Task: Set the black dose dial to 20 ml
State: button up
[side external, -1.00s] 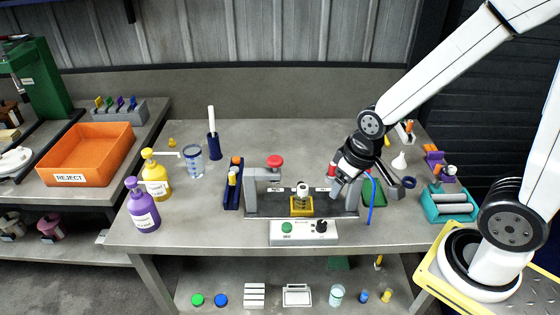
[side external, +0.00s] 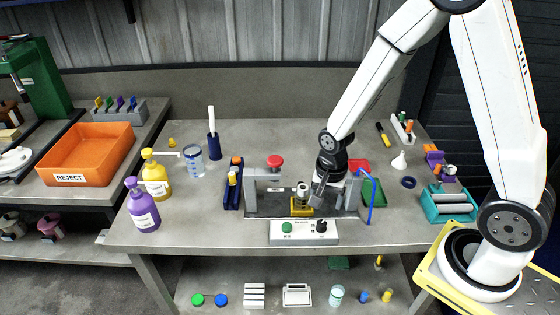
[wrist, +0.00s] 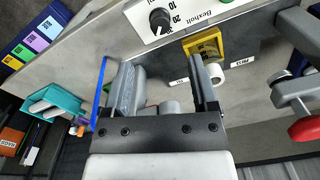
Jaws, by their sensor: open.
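The black dose dial (side external: 321,226) sits at the right of the white control panel (side external: 304,238), beside a green button (side external: 287,228). In the wrist view the dial (wrist: 160,20) is near the top edge, with printed numbers such as 10 and 20 around it. Its exact setting is too small to tell. My gripper (side external: 317,198) hangs above and behind the panel, apart from the dial. In the wrist view my gripper (wrist: 160,75) has its two fingers spread with nothing held between them.
A grey clamp frame with a red knob (side external: 274,161) stands behind the panel. A yellow block (side external: 301,207) holding a small white-topped part is just left of my gripper. A blue upright tube (side external: 371,203) stands to the right.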

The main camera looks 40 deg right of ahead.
aim_at(322, 222)
jog(key=shift+w+d+f+m, duration=0.1)
jog(key=shift+w+f+m, duration=0.05)
jog(key=shift+f+m, duration=0.5)
jog(key=shift+f, duration=0.1)
jog(key=shift+f, duration=3.7)
grip_shut()
